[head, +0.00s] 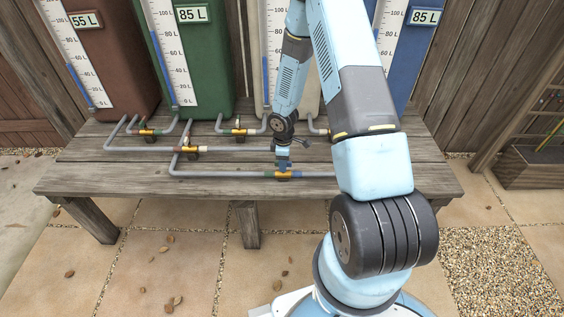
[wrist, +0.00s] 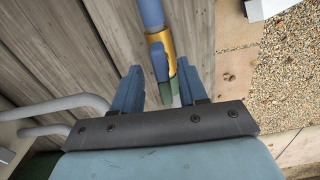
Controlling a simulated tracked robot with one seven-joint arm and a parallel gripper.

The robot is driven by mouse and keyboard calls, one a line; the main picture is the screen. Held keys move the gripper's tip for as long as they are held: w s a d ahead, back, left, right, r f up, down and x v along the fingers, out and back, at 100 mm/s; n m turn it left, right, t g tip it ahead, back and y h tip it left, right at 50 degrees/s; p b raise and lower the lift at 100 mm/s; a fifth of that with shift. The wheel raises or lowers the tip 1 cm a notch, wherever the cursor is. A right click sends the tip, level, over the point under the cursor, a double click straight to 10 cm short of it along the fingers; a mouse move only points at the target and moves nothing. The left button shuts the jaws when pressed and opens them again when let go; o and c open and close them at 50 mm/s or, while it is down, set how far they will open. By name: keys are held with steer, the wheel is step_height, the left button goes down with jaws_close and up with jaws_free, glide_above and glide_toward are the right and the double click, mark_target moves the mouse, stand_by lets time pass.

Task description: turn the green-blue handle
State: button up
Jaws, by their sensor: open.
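A brass valve (head: 285,175) sits on the lowest grey pipe near the front of the wooden bench. In the wrist view the brass valve body (wrist: 165,41) shows with a blue pipe section above it. My gripper (head: 284,164) points down over this valve. In the wrist view my gripper (wrist: 159,72) is open, one finger on each side of the handle with gaps visible.
Other valves (head: 147,132), (head: 238,131) and (head: 189,150) sit on nearby grey pipes. Behind stand a brown tank (head: 115,50), a green tank (head: 215,70), a cream tank and a blue tank (head: 413,55). The front bench planks (head: 110,180) are clear.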

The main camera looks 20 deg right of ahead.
step_height(320, 180, up, 14)
steer(key=shift+f, duration=0.2)
stand_by(0.4)
